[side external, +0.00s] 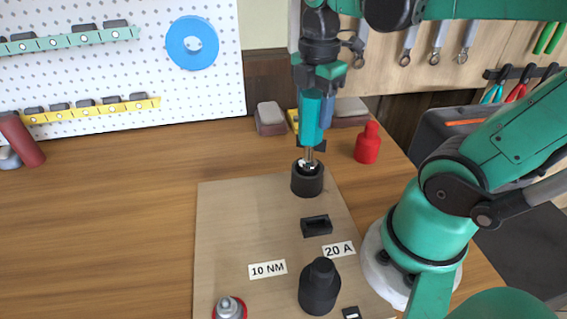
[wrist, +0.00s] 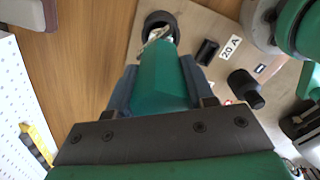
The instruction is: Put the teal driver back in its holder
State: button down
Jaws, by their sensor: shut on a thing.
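The teal driver (side external: 311,117) hangs upright with its metal shaft pointing down. My gripper (side external: 318,92) is shut on its handle from above. The driver also fills the middle of the wrist view (wrist: 162,80), between my gripper's fingers (wrist: 158,88). The black round holder (side external: 307,180) stands at the far edge of the light board. The driver's shaft meets the holder's opening in the side view, and the tip looks to be at or just inside the rim. The holder also shows in the wrist view (wrist: 160,18), partly hidden by the driver.
The light board (side external: 225,225) carries a black rectangular socket (side external: 316,225), a black stepped knob (side external: 320,287) and labels. A red bottle (side external: 368,143) stands right of the holder. Grey-brown blocks (side external: 270,118) lie behind.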

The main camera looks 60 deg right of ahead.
aim_at(316, 92)
jog(key=shift+f, duration=1.05)
jog(key=shift+c, duration=1.2)
grip_release()
jog(key=shift+r, duration=2.85)
jog(key=shift+f, duration=0.1)
jog(key=shift+f, duration=1.95)
jog(key=shift+f, duration=0.1)
jog(key=shift+r, duration=4.35)
